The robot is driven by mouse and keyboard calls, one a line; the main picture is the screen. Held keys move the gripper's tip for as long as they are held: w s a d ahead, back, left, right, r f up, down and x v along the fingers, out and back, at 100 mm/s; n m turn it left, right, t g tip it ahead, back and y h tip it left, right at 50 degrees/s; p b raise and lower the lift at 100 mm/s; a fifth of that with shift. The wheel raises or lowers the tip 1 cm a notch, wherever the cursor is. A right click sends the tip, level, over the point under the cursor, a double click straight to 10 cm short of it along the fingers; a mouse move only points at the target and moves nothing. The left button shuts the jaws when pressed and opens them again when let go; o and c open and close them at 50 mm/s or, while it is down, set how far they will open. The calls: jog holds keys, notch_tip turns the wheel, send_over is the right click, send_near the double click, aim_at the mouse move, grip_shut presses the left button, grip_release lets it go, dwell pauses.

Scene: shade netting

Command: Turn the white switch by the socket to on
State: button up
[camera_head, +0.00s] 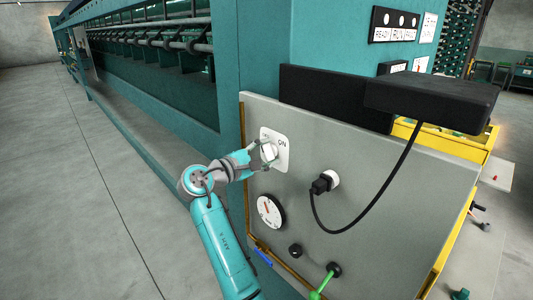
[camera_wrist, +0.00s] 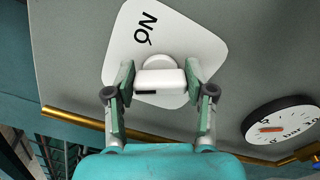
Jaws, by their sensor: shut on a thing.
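The white switch (camera_head: 268,152) sits on a white plate (camera_head: 282,158) marked "ON" on the grey panel. In the wrist view the switch knob (camera_wrist: 160,82) has a dark mark at its lower left and lies between my two fingers. My gripper (camera_head: 258,158) is at the switch, its fingers closed on both sides of the knob; it also shows in the wrist view (camera_wrist: 160,88). The plate's other label is too small to read or partly hidden by my gripper.
A pressure gauge (camera_head: 270,211) is below the switch. A black cable (camera_head: 378,205) hangs from the plug to a dark box (camera_head: 430,98). A black knob (camera_head: 295,250) and a green-handled valve (camera_head: 325,278) are low on the panel. Open floor (camera_head: 80,200) lies left.

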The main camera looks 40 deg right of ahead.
jog(key=m, duration=0.7)
jog(key=shift+f, duration=0.25)
jog(key=m, duration=0.4)
jog(key=shift+f, duration=0.1)
jog(key=shift+f+m, duration=0.1)
jog(key=shift+m, duration=1.7)
jog(key=o, duration=1.2)
jog(key=shift+c, duration=0.2)
jog(key=a, duration=1.2)
jog(key=shift+s, duration=0.15)
